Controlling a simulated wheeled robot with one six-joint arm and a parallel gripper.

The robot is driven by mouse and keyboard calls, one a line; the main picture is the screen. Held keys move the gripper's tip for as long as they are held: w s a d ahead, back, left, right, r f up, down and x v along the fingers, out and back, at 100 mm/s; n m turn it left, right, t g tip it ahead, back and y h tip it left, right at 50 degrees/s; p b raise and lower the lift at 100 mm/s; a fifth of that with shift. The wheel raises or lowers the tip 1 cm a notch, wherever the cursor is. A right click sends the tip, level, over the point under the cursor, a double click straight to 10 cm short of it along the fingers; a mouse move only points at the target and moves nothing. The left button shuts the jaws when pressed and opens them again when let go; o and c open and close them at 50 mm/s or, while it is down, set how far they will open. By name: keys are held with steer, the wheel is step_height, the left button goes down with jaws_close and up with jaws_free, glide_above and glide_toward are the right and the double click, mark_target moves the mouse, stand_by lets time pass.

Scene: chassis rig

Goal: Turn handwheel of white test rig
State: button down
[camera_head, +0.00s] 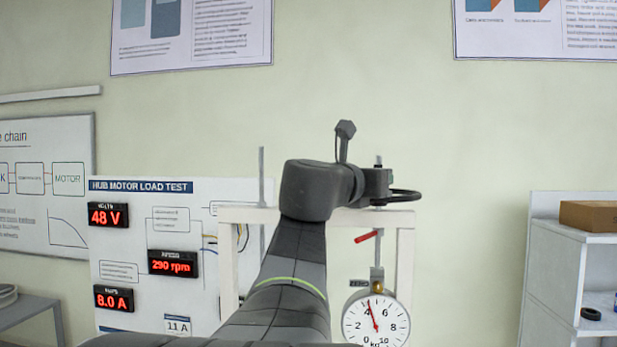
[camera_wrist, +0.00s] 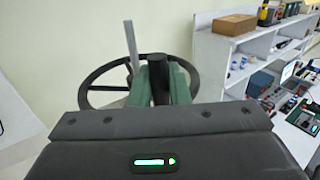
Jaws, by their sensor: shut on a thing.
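The white test rig (camera_head: 405,250) stands ahead, its upper frame partly behind my arm. Its black handwheel (camera_head: 405,196) lies roughly level on top, mostly hidden by my gripper (camera_head: 376,184) in the head view. In the wrist view the handwheel rim (camera_wrist: 92,80) shows on both sides of my gripper (camera_wrist: 160,82). The green fingers are shut on a dark upright handle (camera_wrist: 158,66) of the handwheel. A grey threaded-looking rod (camera_wrist: 131,45) rises just left of the fingers. A round dial (camera_head: 376,320) hangs below, its red needle near 4.
A red lever (camera_head: 367,236) sits above the dial. A display board (camera_head: 155,250) at the left reads 48 V, 290 rpm and 8.0 A. A white shelf (camera_head: 570,260) with a cardboard box (camera_head: 590,215) stands at the right. Clear wall lies between rig and shelf.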

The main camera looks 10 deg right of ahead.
steer(key=shift+s+d, duration=0.15)
steer(key=shift+d, duration=0.2)
stand_by(0.3)
steer(key=c, duration=1.5)
jaws_free()
steer(key=shift+d, duration=0.1)
steer(key=shift+o, duration=0.2)
steer(key=shift+s+a, duration=0.3)
steer(key=shift+a, duration=0.15)
steer(key=b+v, duration=0.2)
steer(key=v, duration=1.1)
steer(key=shift+w+d, duration=0.1)
steer(key=shift+d, duration=0.05)
steer(key=shift+p+x, duration=1.1)
steer(key=shift+x, duration=5.7)
